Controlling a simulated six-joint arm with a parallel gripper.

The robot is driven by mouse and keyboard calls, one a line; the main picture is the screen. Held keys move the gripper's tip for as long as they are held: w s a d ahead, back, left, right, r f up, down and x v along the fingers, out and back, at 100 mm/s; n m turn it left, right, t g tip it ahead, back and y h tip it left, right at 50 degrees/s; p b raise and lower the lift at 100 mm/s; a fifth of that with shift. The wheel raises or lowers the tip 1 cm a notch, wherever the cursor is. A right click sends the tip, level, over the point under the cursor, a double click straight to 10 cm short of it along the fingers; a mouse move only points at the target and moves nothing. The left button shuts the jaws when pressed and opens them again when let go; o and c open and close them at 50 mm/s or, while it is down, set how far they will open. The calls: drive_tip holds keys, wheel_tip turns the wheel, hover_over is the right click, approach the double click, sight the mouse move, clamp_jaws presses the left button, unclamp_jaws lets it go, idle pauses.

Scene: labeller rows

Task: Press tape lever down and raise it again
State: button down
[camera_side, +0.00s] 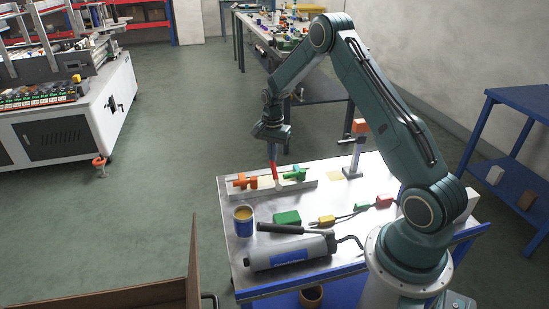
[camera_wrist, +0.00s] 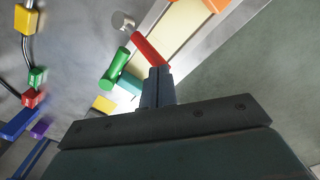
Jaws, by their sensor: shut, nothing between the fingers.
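A metal base strip (camera_side: 305,184) lies along the far edge of the table. A red lever (camera_side: 274,172) stands up from its middle, steep in the side view. The red lever (camera_wrist: 150,49) shows as a bar beside a cream strip (camera_wrist: 183,28) in the wrist view. A green handle (camera_side: 294,173) is to its right and an orange one (camera_side: 245,181) to its left in the side view. The green handle (camera_wrist: 115,69) also shows in the wrist view. My gripper (camera_side: 272,148) is shut and empty, right at the lever's upper end. The fingertips (camera_wrist: 158,71) meet the lever's end in the picture; contact is unclear.
A grey cylindrical tool (camera_side: 290,252), a yellow-filled cup (camera_side: 243,221), a green block (camera_side: 287,217) and small coloured connectors on a cable (camera_side: 345,215) are on the near table.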

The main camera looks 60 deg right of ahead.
sight(273, 165)
drive_tip(key=shift+f, duration=2.65)
idle(2.3)
drive_tip(key=shift+r, duration=0.1)
drive_tip(key=shift+r, duration=2.45)
